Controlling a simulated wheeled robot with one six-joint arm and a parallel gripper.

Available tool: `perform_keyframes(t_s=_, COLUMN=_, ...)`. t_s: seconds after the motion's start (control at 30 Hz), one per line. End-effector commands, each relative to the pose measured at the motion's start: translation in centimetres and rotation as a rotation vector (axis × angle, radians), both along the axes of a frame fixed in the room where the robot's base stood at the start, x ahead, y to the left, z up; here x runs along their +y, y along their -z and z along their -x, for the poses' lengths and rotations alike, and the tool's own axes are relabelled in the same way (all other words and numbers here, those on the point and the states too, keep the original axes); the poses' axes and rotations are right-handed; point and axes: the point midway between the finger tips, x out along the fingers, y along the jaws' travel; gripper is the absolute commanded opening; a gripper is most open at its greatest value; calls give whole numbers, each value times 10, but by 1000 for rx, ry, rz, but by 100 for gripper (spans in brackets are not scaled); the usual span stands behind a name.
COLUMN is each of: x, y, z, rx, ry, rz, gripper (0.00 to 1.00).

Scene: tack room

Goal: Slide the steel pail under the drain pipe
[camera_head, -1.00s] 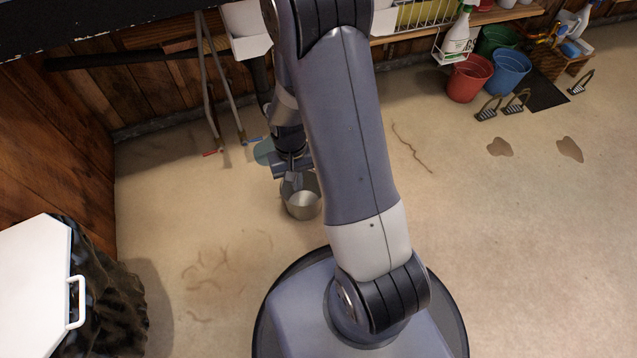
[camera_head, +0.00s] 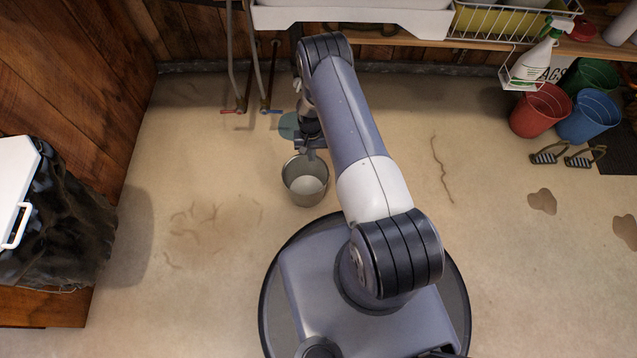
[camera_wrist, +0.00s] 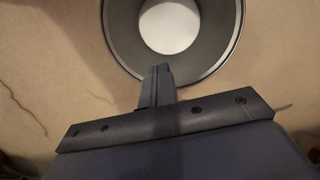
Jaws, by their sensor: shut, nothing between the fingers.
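The steel pail (camera_head: 305,182) stands upright on the floor just in front of my base, its open top up. In the wrist view its round rim and pale bottom (camera_wrist: 170,24) fill the upper middle. My gripper (camera_head: 312,154) is shut and empty at the pail's far rim. In the wrist view the closed fingers (camera_wrist: 160,70) overlap the rim; I cannot tell whether they touch it. A teal puddle (camera_head: 289,126) lies on the floor beyond the pail, partly behind my gripper. The drain pipe below the white sink (camera_head: 352,20) is hidden behind my arm.
Two thin pipes with red and blue valve handles (camera_head: 252,108) stand left of the puddle. A black bag-lined bin (camera_head: 62,225) is at left. Red (camera_head: 540,110) and blue (camera_head: 590,117) buckets stand at right. Floor around the pail is mostly clear.

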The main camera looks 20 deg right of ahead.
Motion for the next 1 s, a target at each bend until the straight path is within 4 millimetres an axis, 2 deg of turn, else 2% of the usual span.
perform_keyframes(t_s=0.13, x=2, y=1, z=7, rx=0, ry=1, rz=0, gripper=0)
perform_keyframes(t_s=0.27, x=6, y=1, z=22, rx=3, ry=1, rz=-1, gripper=0)
perform_keyframes(t_s=0.87, x=30, y=1, z=118, rx=2, ry=-1, rz=0, gripper=0)
perform_keyframes(t_s=0.93, x=29, y=13, z=117, rx=-1, ry=1, rz=-1, gripper=0)
perform_keyframes(t_s=1.0, x=29, y=15, z=116, rx=-1, ry=1, rz=-1, gripper=0)
